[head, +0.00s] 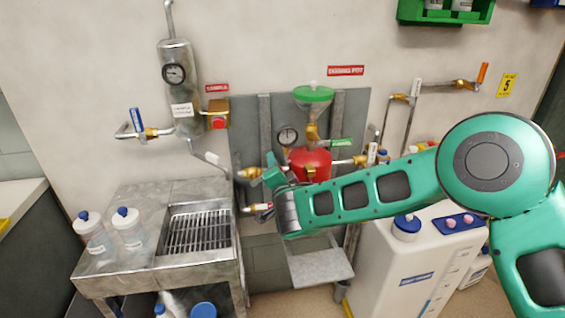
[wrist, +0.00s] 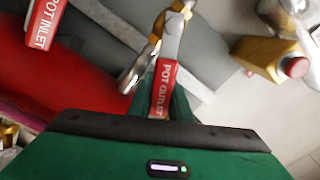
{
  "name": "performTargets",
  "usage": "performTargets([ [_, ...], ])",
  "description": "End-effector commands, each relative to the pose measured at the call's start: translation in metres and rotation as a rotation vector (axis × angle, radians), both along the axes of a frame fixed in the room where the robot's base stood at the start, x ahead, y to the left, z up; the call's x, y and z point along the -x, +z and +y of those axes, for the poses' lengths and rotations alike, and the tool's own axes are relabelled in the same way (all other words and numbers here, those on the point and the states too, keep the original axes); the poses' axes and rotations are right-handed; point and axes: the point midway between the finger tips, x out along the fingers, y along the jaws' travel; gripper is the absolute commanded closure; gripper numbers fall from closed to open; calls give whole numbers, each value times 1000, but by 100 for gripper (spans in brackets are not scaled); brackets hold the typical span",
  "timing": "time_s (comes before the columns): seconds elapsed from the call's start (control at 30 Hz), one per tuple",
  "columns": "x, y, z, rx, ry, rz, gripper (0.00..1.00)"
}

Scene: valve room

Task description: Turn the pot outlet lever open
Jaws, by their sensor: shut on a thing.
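The pot outlet lever, with a red sleeve lettered POT OUTLET (wrist: 162,92), shows in the middle of the wrist view. Its metal end joins a brass valve (wrist: 181,9) at the top. My gripper (wrist: 164,100) is shut on the red sleeve, with its green fingers on either side. In the head view my gripper (head: 272,178) is at the left of the red dosing pot (head: 312,165), beside brass fittings. My wrist and fingers hide most of the lever there.
The pot inlet lever (wrist: 44,24) is near, at the wrist view's upper left. A steel sink (head: 160,262) with bottles stands left in the head view. A white tank (head: 385,265) stands right, below my arm. A grey shelf (head: 320,268) juts out below the pot.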

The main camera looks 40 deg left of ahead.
Motion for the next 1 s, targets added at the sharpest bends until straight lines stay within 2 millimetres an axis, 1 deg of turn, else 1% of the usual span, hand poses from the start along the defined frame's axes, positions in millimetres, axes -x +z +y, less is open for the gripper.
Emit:
performTargets([
  [0.33,-2,-2,-2,6,-3,-1,100],
  [0.37,-2,-2,-2,6,-3,-1,80],
  [0.4,-2,-2,-1,7,-3,-2,70],
  [0.43,-2,-2,-1,6,-3,-1,63],
  [0.83,1,-6,0,10,0,3,63],
  [1.0,13,-7,-4,12,13,4,63],
])
